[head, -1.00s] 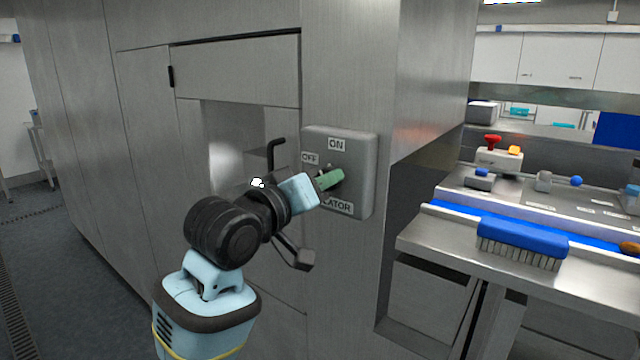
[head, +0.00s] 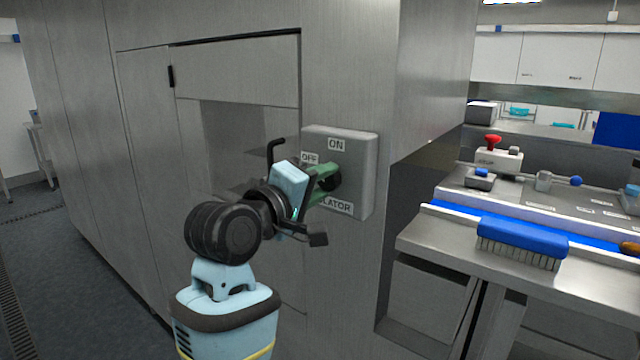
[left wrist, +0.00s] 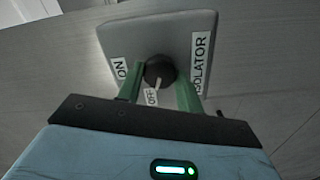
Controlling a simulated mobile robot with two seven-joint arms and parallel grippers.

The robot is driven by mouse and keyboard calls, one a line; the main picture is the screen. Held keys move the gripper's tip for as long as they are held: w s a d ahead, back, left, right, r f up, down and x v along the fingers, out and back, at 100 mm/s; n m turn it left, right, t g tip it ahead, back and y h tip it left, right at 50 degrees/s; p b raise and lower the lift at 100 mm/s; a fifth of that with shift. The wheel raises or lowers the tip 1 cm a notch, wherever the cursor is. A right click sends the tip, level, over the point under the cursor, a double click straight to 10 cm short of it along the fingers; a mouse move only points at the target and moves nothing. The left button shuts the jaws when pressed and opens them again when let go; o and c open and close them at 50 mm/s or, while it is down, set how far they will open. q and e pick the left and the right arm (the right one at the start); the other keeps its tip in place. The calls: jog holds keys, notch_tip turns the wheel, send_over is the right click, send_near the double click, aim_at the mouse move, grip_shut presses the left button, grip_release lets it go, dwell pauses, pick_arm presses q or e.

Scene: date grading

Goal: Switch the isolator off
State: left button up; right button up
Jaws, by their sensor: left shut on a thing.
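The isolator is a grey box (head: 358,160) on the steel cabinet front, with ON at the top, OFF at the left and ISOLATOR along the bottom. Its round black knob (left wrist: 158,69) is in the middle of the box in the left wrist view. A pale mark on the knob lies on the side toward the OFF label (left wrist: 152,97). My left gripper (head: 328,180) reaches it from the left, its green fingers shut on the knob, one on each side. In the head view the fingers hide most of the knob. My right gripper is not in view.
A steel bench (head: 415,240) stands to the right, with a blue brush (head: 522,236) at its front edge. A box with a red knob (head: 492,143) is farther back. A recess in the cabinet lies behind my left wrist.

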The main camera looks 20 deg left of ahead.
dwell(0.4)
pick_arm(q)
jog(key=o, duration=1)
jog(key=v, duration=0.8)
